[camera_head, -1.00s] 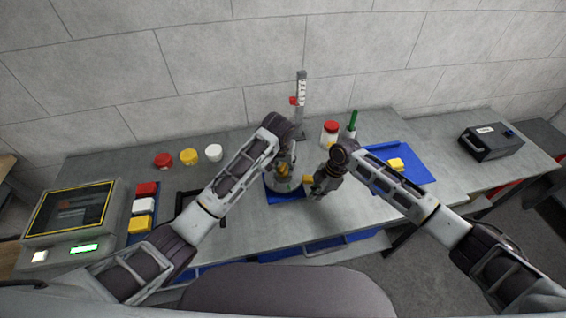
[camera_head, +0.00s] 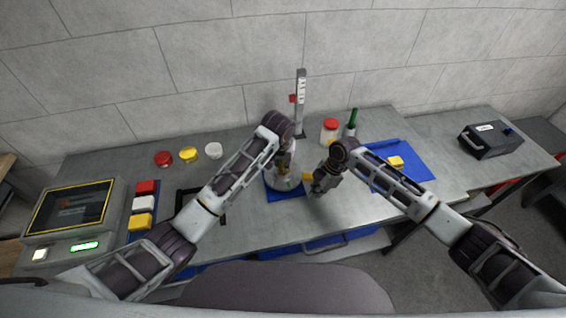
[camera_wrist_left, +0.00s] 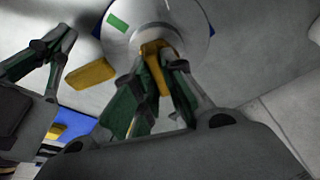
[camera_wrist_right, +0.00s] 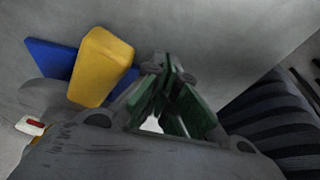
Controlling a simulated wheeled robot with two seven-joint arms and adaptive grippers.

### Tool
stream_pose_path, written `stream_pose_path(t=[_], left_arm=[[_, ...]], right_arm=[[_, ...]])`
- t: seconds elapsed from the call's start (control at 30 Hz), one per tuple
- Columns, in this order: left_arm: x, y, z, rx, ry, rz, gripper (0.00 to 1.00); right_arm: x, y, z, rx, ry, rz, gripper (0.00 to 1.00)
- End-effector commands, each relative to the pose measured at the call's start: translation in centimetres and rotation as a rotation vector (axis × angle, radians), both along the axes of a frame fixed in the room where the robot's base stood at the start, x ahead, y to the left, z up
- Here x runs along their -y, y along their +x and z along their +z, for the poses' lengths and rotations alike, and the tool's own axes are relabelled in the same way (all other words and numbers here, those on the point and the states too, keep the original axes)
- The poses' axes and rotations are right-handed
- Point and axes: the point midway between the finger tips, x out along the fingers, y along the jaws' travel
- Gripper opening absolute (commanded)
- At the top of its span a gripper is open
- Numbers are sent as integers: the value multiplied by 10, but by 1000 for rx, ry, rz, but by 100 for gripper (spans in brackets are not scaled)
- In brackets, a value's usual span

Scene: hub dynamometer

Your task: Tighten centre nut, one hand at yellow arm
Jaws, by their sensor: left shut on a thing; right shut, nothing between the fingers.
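The round hub dynamometer stands on a blue base (camera_head: 284,195) in the middle of the bench. In the left wrist view its pale disc (camera_wrist_left: 190,30) carries a green mark and a yellow centre nut (camera_wrist_left: 152,50). My left gripper (camera_head: 285,168) is above the hub, its fingers (camera_wrist_left: 160,75) shut on the nut. The yellow arm (camera_head: 307,178) sticks out from the hub's right side; it also shows in the right wrist view (camera_wrist_right: 103,65). My right gripper (camera_head: 316,190) is shut and empty (camera_wrist_right: 168,70), beside the yellow arm, with a visible gap between them.
Red, yellow and white lids (camera_head: 188,154) lie at the back left. A red-capped jar (camera_head: 329,132), a green-topped bottle (camera_head: 352,123) and a stand (camera_head: 300,100) are behind the hub. A blue mat (camera_head: 415,168) with a yellow block (camera_head: 396,162) lies to the right.

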Motion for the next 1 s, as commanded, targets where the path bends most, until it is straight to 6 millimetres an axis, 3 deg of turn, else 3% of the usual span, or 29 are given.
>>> stream_pose_path(t=[1.0], left_arm=[[-1, 0, -2, -3, 3, -568, 0]], right_arm=[[0, 0, 0, 0, -1, -1, 0]])
